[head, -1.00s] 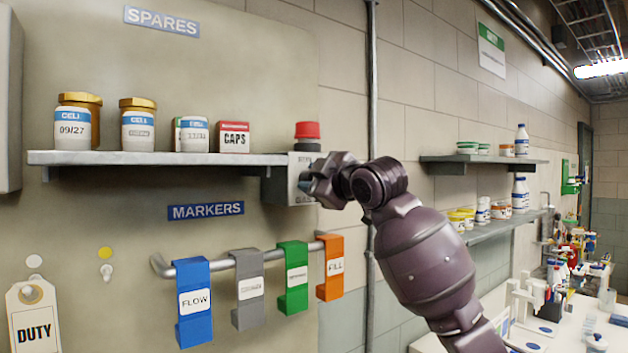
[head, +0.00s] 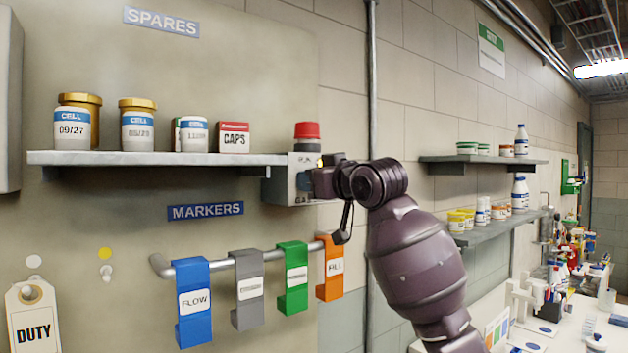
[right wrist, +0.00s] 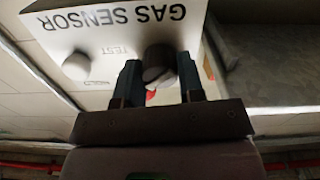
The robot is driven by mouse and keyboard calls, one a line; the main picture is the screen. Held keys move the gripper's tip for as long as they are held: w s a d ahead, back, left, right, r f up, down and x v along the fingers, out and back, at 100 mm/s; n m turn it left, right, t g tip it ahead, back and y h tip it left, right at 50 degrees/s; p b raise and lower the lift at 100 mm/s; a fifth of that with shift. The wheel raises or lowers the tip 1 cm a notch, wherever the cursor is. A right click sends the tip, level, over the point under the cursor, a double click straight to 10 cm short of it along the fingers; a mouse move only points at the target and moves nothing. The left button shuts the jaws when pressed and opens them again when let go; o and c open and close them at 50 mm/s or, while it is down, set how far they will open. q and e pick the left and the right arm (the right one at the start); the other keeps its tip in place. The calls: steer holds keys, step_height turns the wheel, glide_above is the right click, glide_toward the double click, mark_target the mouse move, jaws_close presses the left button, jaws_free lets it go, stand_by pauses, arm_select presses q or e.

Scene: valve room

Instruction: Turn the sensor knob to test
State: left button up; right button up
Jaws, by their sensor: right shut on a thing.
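The gas sensor (head: 300,168) is a pale grey box with a red cap on top, at the right end of the spares shelf in the head view. In the right wrist view its face (right wrist: 110,25) is upside down, with "GAS SENSOR" and "TEST" printed on it. A dark round knob (right wrist: 158,57) sits between the two fingers of my right gripper (right wrist: 157,78), which is shut on it. A white round knob or button (right wrist: 76,66) is left of it, clear of the fingers. The knob's pointer setting cannot be read. My left gripper is not in view.
The shelf (head: 160,159) holds jars and boxes left of the sensor. Below, a rail (head: 160,264) carries blue, grey, green and orange marker tags, close under my right wrist. A vertical pipe (head: 373,90) runs behind my arm. A cluttered bench (head: 540,335) is at right.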

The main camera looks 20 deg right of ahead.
steer(key=shift+m, duration=4.1)
steer(key=o, duration=0.9)
steer(key=b+v, duration=0.2)
steer(key=v, duration=0.9)
steer(key=shift+b, duration=0.3)
steer(key=shift+w, duration=0.1)
